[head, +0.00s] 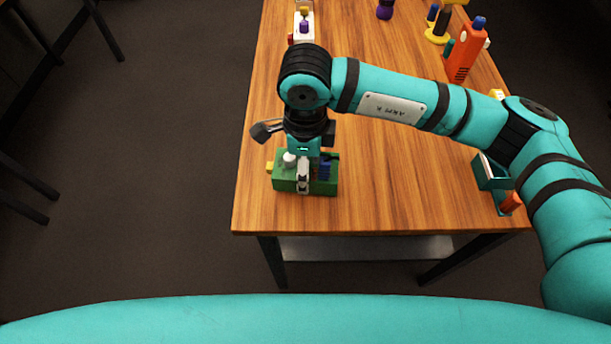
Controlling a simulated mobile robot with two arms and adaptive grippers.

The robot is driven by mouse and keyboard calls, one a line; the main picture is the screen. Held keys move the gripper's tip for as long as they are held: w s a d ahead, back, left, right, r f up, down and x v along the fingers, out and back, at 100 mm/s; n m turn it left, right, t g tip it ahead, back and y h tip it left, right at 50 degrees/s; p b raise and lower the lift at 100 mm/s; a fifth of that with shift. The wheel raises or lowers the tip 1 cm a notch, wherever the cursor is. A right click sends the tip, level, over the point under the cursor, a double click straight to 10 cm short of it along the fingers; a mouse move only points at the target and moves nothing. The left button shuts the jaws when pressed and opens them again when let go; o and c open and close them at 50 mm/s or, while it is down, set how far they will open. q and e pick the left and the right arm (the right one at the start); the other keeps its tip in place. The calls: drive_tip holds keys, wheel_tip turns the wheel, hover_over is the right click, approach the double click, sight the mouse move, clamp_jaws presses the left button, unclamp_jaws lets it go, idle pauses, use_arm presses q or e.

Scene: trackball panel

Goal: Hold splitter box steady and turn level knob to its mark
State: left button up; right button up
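The splitter box is most likely the green box (284,184) near the table's front left corner. A white knob (289,158) stands on its left part and a blue part (325,170) on its right part. I cannot tell which is the level knob, and no mark can be made out. My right gripper (303,178) points down at the middle of the box, its grey finger overlapping the box's near face. Its finger opening and any contact are too small and hidden to tell. My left gripper is not in view.
The wooden table (400,190) is bare to the right of the box. An orange bottle (466,50) and a yellow-based item (437,38) stand at the back right. A white device (304,20) is at the back left. A dark teal tray (490,175) lies at the right edge.

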drive_tip(key=shift+w+f+b, duration=0.3)
drive_tip(key=shift+w+b, duration=0.3)
drive_tip(key=shift+w, duration=0.25)
drive_tip(key=shift+w+f+b, duration=0.3)
drive_tip(key=shift+w+b, duration=0.25)
drive_tip(key=shift+w, duration=0.3)
drive_tip(key=shift+w+f+b, duration=0.3)
drive_tip(key=shift+w+b, duration=0.4)
drive_tip(key=shift+w, duration=0.55)
drive_tip(key=shift+w+f+b, duration=0.1)
drive_tip(key=shift+w+b, duration=0.15)
drive_tip(key=shift+b, duration=0.05)
drive_tip(key=shift+w+f+b, duration=0.2)
drive_tip(key=shift+w+b, duration=0.25)
drive_tip(key=shift+w, duration=0.3)
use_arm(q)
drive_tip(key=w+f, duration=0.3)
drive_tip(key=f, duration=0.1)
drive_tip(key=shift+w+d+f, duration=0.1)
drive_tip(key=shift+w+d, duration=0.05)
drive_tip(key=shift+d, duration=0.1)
use_arm(e)
drive_tip(key=shift+w, duration=0.1)
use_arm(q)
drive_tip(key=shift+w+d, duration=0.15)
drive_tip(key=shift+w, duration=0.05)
use_arm(e)
drive_tip(key=shift+f, duration=0.1)
